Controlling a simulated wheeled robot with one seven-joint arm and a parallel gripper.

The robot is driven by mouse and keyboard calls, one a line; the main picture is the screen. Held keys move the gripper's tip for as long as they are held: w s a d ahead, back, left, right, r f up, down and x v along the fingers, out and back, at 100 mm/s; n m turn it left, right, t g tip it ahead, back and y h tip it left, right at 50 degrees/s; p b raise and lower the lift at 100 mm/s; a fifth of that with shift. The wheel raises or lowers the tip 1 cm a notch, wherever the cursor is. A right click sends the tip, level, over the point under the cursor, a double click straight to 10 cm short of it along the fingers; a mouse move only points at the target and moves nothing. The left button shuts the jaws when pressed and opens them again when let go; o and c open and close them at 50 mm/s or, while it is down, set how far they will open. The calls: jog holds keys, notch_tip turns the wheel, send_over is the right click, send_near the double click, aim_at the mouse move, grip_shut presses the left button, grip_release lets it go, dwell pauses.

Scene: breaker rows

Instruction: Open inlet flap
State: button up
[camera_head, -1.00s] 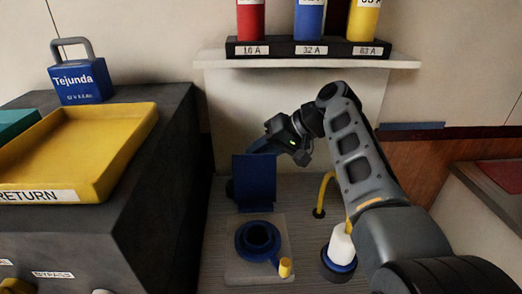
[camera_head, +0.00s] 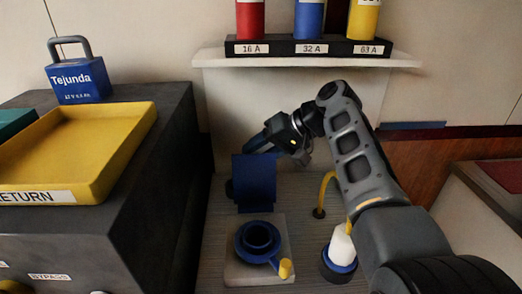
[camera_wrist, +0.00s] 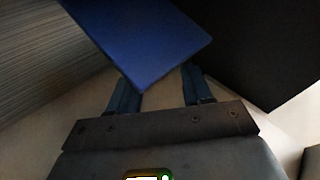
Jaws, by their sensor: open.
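The inlet flap (camera_head: 255,182) is a flat blue panel standing upright behind the round blue inlet ring (camera_head: 258,238), whose dark mouth is uncovered. The ring sits on a pale square plate (camera_head: 230,268) with a yellow-tipped lever (camera_head: 286,268) at its front right. My gripper (camera_head: 256,144) is just above and behind the flap's top edge. In the wrist view the blue flap (camera_wrist: 145,40) lies in front of my open gripper's (camera_wrist: 158,78) spread fingers and partly hides the fingertips. I cannot tell whether they touch it.
A white-and-blue plug (camera_head: 341,248) with a yellow hose (camera_head: 328,186) stands right of the inlet. A dark cabinet (camera_head: 150,160) with a yellow tray (camera_head: 148,120) and a blue padlock (camera_head: 78,80) is on the left. A shelf (camera_head: 215,60) with coloured cylinders is above.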

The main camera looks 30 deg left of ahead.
jog(key=v, duration=0.7)
jog(key=shift+d+r+b, duration=0.25)
jog(key=shift+d+b, duration=0.05)
jog(key=shift+b, duration=0.05)
